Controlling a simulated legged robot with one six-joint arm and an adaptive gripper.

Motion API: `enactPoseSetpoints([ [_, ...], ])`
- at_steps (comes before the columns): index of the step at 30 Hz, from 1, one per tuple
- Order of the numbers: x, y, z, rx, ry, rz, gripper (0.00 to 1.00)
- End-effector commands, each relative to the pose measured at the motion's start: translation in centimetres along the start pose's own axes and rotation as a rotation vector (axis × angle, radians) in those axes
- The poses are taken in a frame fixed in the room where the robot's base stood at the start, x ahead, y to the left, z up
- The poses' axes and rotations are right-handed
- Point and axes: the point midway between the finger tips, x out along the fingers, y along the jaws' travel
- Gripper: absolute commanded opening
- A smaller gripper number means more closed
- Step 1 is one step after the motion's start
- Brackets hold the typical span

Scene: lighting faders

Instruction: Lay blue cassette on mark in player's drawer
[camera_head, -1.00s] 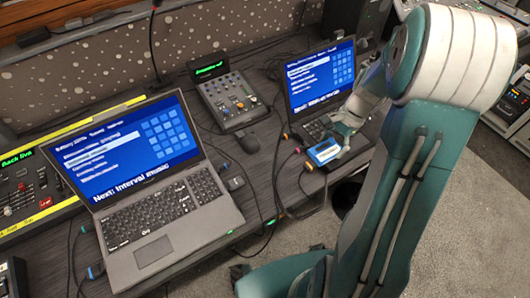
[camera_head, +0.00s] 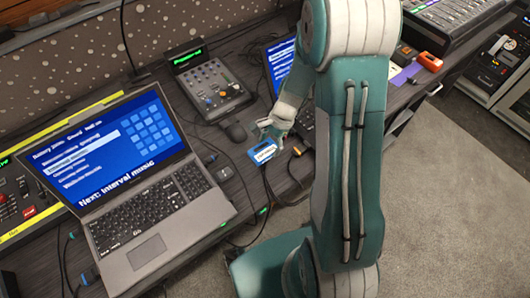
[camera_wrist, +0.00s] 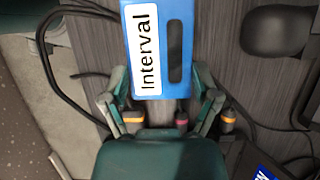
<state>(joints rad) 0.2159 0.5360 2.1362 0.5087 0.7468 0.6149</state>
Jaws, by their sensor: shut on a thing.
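The blue cassette (camera_head: 262,153) has a white label, which reads "Interval" in the wrist view (camera_wrist: 176,15). My gripper (camera_head: 268,138) is shut on it and holds it over the dark desk, left of the right laptop. In the wrist view my gripper's fingers (camera_wrist: 160,88) flank the cassette's near end, and its far end runs out of the picture. I cannot make out the player's drawer or its mark in either view.
An open laptop (camera_head: 140,210) stands at left, and a second laptop (camera_head: 281,62) is partly hidden behind my arm. A small mixer (camera_head: 212,90) and a black mouse (camera_head: 236,131) are close by. Cables and plugs cross the desk. Equipment racks (camera_head: 495,65) stand at far right.

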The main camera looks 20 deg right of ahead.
Motion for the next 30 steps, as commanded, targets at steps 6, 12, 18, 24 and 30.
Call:
enactPoseSetpoints([
  [6,2.3,-0.7,0.6,0.000,-0.002,0.003,0.31],
  [12,4.6,-0.6,-0.6,0.001,0.000,0.000,0.31],
  [18,4.7,-0.6,-0.7,0.000,0.000,-0.001,0.31],
  [24,4.8,-0.6,-0.8,0.000,0.000,-0.001,0.97],
  [30,4.8,-0.6,-0.8,0.000,0.000,-0.001,1.00],
])
